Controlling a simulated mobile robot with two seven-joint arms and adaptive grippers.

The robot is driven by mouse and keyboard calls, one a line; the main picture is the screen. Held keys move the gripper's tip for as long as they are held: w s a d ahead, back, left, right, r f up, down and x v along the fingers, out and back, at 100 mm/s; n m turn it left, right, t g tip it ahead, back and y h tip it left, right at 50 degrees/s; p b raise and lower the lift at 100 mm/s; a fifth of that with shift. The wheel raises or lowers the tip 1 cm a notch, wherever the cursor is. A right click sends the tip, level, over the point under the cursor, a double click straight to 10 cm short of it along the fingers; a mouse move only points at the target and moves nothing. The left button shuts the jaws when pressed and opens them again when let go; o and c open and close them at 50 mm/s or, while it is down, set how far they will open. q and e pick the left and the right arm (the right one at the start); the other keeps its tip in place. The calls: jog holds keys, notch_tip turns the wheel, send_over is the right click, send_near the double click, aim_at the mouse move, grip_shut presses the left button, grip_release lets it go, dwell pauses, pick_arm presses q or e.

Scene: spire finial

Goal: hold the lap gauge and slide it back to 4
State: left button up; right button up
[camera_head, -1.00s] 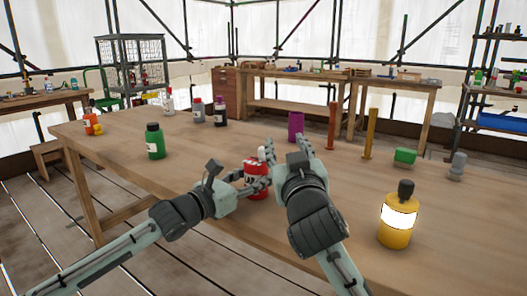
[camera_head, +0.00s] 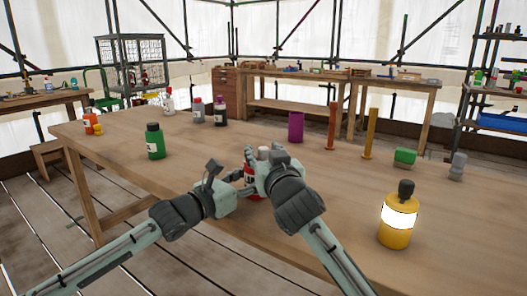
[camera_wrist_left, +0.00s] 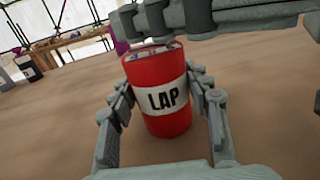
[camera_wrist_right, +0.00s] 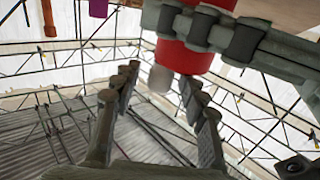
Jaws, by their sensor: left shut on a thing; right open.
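The lap gauge is a red can with a white "LAP" label (camera_wrist_left: 163,98), upright on the table in the left wrist view. In the head view it is mostly hidden behind my grippers, with a red strip (camera_head: 249,176) showing. My left gripper (camera_head: 245,188) is shut on its sides, low on the body. My right gripper (camera_head: 261,160) is open at the gauge's top. In the right wrist view, the gauge's pale knob (camera_wrist_right: 160,79) sits between the open fingertips, beside the red body (camera_wrist_right: 185,57). I cannot tell whether they touch. The scale is not readable.
A green bottle (camera_head: 155,141) stands to the left. A yellow lamp-like bottle (camera_head: 397,222) stands at right. The table (camera_head: 330,190) is clear between them.

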jog(key=shift+w, duration=0.3)
grip_shut()
dwell(0.3)
